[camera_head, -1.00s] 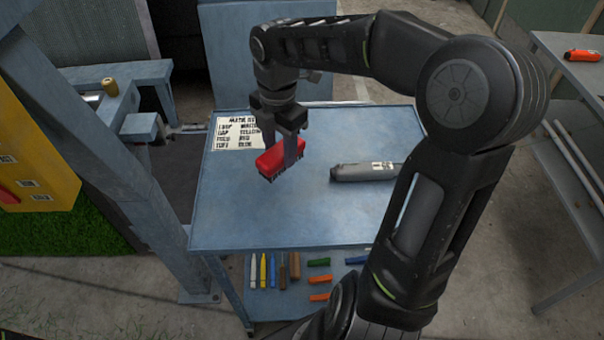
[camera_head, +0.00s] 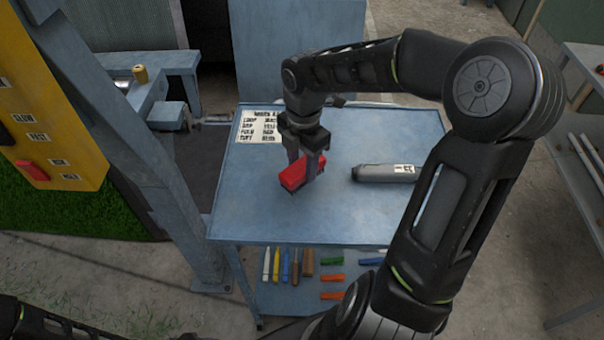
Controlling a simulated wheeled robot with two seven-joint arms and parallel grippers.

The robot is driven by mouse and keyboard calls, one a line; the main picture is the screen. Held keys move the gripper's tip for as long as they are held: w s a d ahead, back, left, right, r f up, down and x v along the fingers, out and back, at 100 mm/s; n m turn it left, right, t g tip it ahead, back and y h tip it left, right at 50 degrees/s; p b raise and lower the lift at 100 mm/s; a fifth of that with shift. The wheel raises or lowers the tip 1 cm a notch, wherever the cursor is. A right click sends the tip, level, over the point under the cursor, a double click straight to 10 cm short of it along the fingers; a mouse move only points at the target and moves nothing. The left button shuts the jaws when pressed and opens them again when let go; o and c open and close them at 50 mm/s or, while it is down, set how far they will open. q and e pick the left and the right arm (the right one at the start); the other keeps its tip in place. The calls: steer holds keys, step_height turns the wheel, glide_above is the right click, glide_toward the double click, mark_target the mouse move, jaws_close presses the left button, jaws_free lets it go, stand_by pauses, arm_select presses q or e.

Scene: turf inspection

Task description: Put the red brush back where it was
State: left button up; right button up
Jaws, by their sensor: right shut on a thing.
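The red brush (camera_head: 292,177) is between the fingers of my right gripper (camera_head: 305,172), which is shut on it. It is over the left-middle part of the blue table top (camera_head: 270,222). Its bristles hardly show, and I cannot tell whether it touches the table. Part of my left arm (camera_head: 50,325) shows at the lower left, but its gripper is out of view.
A grey cylinder with a label (camera_head: 380,173) lies on the table right of the brush. A printed card (camera_head: 258,127) lies at the back left. Several coloured tools (camera_head: 295,265) lie on the lower shelf. A yellow control panel (camera_head: 50,110) stands at the left.

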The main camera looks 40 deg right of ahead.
mark_target(302, 175)
steer(key=shift+f, duration=0.1)
step_height(302, 175, down, 4)
steer(key=shift+r, duration=0.2)
steer(key=o, duration=1.2)
steer(key=shift+o, duration=0.2)
step_height(302, 175, up, 12)
steer(key=shift+d+r, duration=0.1)
steer(key=shift+d, duration=0.05)
